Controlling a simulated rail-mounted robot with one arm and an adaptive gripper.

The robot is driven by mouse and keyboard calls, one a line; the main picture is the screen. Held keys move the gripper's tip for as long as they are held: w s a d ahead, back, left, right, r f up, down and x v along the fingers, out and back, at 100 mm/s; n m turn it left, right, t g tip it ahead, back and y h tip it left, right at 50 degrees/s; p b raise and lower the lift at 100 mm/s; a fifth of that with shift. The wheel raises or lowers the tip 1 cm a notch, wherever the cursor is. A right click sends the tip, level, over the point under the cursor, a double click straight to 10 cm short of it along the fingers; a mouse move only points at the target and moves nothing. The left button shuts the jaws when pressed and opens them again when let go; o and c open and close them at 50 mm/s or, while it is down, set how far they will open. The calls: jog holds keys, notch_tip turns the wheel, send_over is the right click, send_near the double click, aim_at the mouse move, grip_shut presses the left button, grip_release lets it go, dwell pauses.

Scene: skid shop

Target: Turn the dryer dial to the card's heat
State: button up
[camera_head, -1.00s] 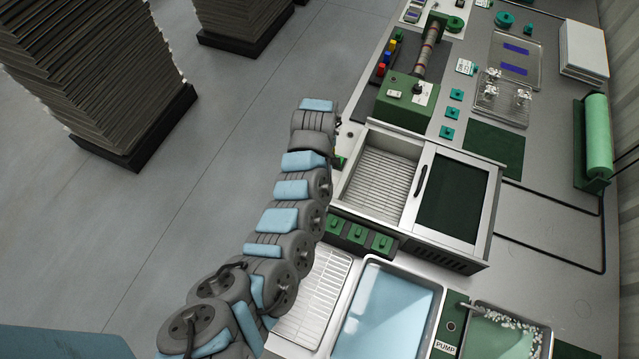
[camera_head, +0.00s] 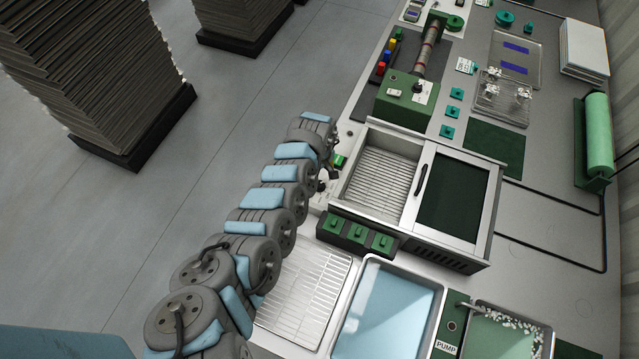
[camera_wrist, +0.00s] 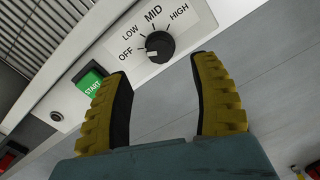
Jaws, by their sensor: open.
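The black dial (camera_wrist: 160,46) sits on a white panel marked OFF, LOW, MID and HIGH in the wrist view.
A green START button (camera_wrist: 90,82) is close to the left finger. Three green switches (camera_head: 358,232) line the dryer's near side. A wire rack (camera_head: 302,290) and a blue water tray (camera_head: 390,310) lie nearer. Open floor (camera_head: 110,230) is to the left.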

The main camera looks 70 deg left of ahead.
aim_at(319, 184)
jog(key=shift+d+f+b, duration=0.1)
jog(key=shift+f+b, duration=1.5)
jog(key=shift+f, duration=1.65)
grip_shut()
